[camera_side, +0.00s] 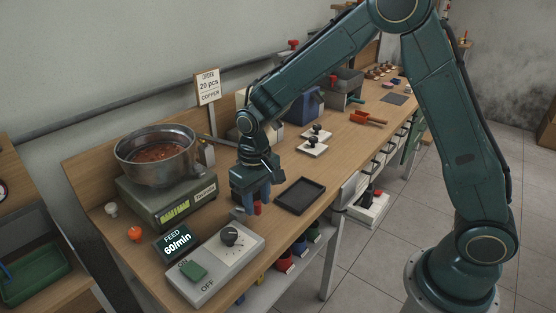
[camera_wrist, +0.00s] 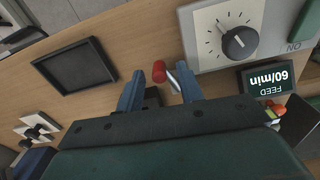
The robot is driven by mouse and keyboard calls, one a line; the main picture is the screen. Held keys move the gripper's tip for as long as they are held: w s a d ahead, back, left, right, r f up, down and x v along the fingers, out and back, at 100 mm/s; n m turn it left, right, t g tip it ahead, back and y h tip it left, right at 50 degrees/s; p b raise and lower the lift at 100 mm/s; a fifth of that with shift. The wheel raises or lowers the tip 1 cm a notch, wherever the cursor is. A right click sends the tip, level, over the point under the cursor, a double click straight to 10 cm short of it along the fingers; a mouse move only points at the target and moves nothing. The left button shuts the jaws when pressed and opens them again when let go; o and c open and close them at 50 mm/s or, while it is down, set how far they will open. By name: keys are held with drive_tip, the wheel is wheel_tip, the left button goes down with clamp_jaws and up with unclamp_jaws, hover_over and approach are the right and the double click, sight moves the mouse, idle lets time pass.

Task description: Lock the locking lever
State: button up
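A red-tipped lever (camera_wrist: 158,71) with a pale metal shank shows between my fingers in the wrist view; I take it to be the locking lever. In the side view my gripper (camera_side: 254,203) is low over the bench, behind the dial box. The lever's base is mostly hidden by the gripper.
The dial box (camera_side: 198,274) with a green switch and the feed display (camera_side: 174,242) are close in front. A black tray (camera_side: 299,196) lies to the right. A scale (camera_side: 168,205) carries a metal bowl (camera_side: 189,147) at left. Bare wood lies around the tray.

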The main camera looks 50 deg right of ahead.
sight(257, 203)
drive_tip(key=shift+r, duration=0.1)
wheel_tip(257, 203, up, 14)
idle(0.7)
drive_tip(key=s+d+r+t, duration=0.2)
drive_tip(key=s+d+r, duration=0.1)
drive_tip(key=s, duration=0.3)
drive_tip(key=s+d+r+t, duration=0.1)
drive_tip(key=s+d+r, duration=0.1)
drive_tip(key=s+r, duration=0.35)
drive_tip(key=s+d+f+t, duration=0.1)
drive_tip(key=s, duration=0.5)
drive_tip(key=s+d+f+t, duration=0.1)
drive_tip(key=s+f, duration=0.1)
drive_tip(key=s, duration=0.5)
drive_tip(key=shift+d+f+n+t, duration=0.2)
drive_tip(key=shift+d+n+t, duration=0.1)
drive_tip(key=shift+d, duration=0.05)
